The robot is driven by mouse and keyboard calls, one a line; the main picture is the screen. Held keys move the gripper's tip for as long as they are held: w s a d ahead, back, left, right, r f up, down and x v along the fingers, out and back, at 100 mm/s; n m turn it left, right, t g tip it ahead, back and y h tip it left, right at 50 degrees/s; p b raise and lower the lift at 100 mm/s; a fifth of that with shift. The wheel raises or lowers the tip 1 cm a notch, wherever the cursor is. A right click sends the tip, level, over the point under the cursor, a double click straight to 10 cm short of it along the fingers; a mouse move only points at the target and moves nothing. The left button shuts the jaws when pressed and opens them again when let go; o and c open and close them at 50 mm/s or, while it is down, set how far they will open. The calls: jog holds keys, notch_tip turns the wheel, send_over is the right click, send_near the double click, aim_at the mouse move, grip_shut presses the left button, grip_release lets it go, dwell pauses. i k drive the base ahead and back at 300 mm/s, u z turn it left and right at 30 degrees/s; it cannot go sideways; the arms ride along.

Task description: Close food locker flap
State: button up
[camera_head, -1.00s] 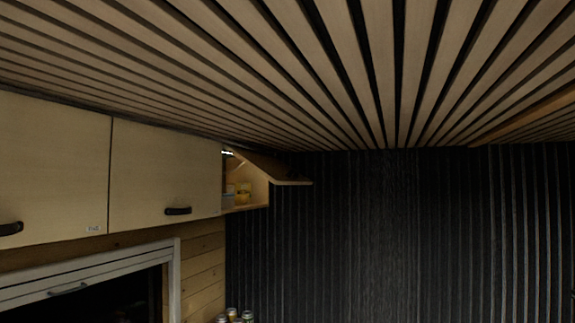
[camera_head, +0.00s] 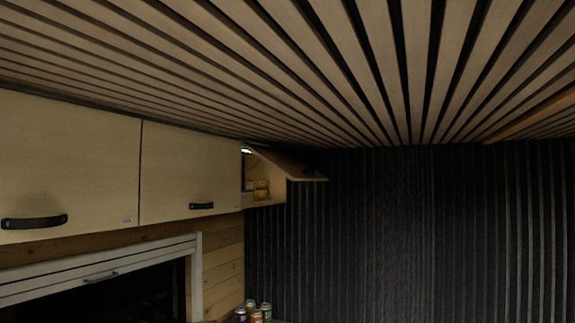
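The food locker flap (camera_head: 300,170) is a wooden panel at the far end of the row of overhead lockers. It is swung up and open, sticking out near the slatted ceiling. Under it the open locker (camera_head: 267,202) shows a lit inside with yellowish items (camera_head: 261,190) in it; they are too small to make out. My gripper is not in view.
Two shut locker doors (camera_head: 65,160) and (camera_head: 190,170) with black handles line the left wall. Below is a pale-framed window or hatch (camera_head: 100,272). Several cans (camera_head: 254,312) stand at the bottom. A dark ribbed wall (camera_head: 420,230) fills the right.

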aim_at(291, 167)
jog(key=u, duration=0.05)
jog(key=i, duration=1)
jog(key=z, duration=0.05)
